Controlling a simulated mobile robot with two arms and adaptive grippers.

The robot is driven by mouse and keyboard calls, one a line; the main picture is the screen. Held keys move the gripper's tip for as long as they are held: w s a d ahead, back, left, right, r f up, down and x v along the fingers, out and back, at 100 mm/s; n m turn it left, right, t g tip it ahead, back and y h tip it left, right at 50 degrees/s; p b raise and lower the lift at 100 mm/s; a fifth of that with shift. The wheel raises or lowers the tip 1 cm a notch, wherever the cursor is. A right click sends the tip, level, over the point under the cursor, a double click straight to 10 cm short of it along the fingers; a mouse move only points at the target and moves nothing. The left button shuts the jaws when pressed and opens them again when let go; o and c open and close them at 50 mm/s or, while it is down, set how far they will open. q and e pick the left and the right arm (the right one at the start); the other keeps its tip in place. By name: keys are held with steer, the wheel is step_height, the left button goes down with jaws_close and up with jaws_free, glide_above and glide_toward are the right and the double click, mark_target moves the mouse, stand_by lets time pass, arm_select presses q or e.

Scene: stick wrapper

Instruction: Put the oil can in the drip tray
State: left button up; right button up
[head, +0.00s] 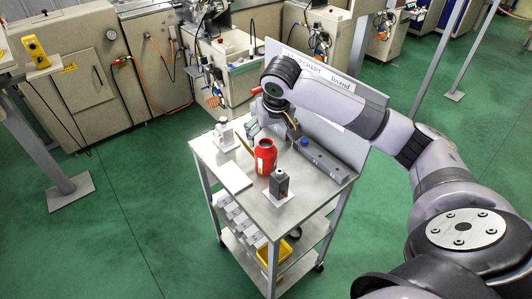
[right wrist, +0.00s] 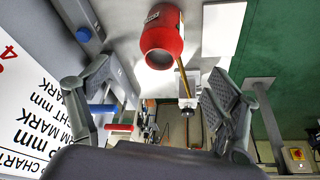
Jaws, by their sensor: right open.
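The red can (head: 265,157), which I take as the oil can, stands upright on the cart's top. A thin tan spout or rod shows beside it. In the right wrist view the red can (right wrist: 163,32) is beyond the fingertips, apart from both. My right gripper (head: 253,130) is just behind the can in the head view, partly hidden by its own wrist. Its fingers (right wrist: 163,95) are spread and empty. A flat white rectangular piece (head: 234,177) lies left of the can; it may be the drip tray, but I cannot tell its depth. My left gripper is out of view.
A dark bottle-like item on a white base (head: 279,186) stands in front of the can. A pale item (head: 224,132) stands at the back left. A long grey box (head: 325,160) and an upright sign panel (head: 345,92) bound the right side.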

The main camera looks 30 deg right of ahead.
mark_target(269, 144)
steer(key=d+r+n+y+b, duration=0.25)
steer(key=n+b, duration=0.25)
steer(key=n, duration=0.4)
steer(key=shift+y, duration=0.45)
steer(key=x, duration=0.4)
steer(key=p+x, duration=0.1)
steer(key=x, duration=0.3)
steer(key=d+p+x, duration=0.1)
steer(key=x, duration=0.3)
steer(key=shift+s+f, duration=0.1)
steer(key=p+x, duration=0.1)
steer(key=x, duration=0.4)
steer(key=shift+f, duration=0.15)
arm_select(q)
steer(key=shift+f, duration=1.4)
arm_select(e)
steer(key=c, duration=1.7)
